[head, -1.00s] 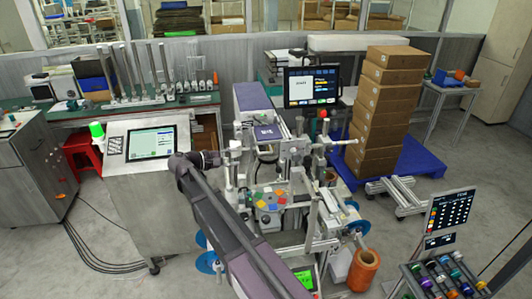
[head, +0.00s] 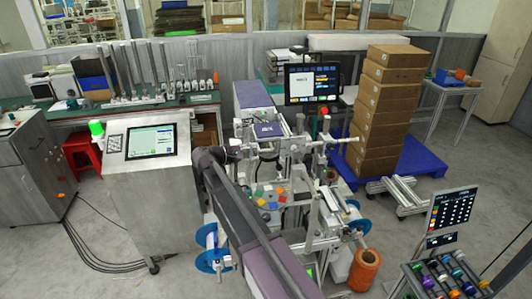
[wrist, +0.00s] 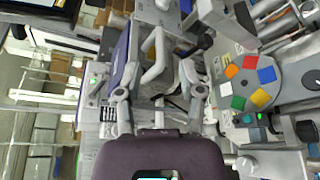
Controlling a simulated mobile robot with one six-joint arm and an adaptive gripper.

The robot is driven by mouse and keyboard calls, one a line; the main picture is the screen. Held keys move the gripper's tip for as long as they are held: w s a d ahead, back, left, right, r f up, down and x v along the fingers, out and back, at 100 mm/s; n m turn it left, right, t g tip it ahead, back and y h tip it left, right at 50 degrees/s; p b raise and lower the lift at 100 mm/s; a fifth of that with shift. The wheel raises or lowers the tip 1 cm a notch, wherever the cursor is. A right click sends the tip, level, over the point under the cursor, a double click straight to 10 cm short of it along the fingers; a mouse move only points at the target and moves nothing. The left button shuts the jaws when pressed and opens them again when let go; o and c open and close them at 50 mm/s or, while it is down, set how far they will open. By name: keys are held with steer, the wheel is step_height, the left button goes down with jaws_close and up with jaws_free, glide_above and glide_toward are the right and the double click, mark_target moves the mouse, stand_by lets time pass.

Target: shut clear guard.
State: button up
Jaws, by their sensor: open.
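The clear guard cannot be picked out with certainty; its see-through panel does not stand out in either view. A pale bent bar like a handle (wrist: 152,58) shows ahead of my gripper in the wrist view, and I cannot tell whether it belongs to the guard. My gripper (wrist: 156,88) is open, its two grey fingers apart with nothing seen held between them. The bar lies beyond the fingertips, roughly between them in the picture. In the head view my arm reaches to the labelling machine (head: 285,160), and its end is largely lost among the machine's parts.
A disc with coloured squares (wrist: 252,80) sits right of my gripper in the wrist view. Posts and clamps crowd around it. A grey console (head: 150,195) stands left, stacked cartons (head: 385,110) behind right, an orange spool (head: 364,270) in front.

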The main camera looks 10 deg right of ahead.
mark_target(264, 150)
steer(key=shift+b+x, duration=0.55)
steer(key=shift+x, duration=2.6)
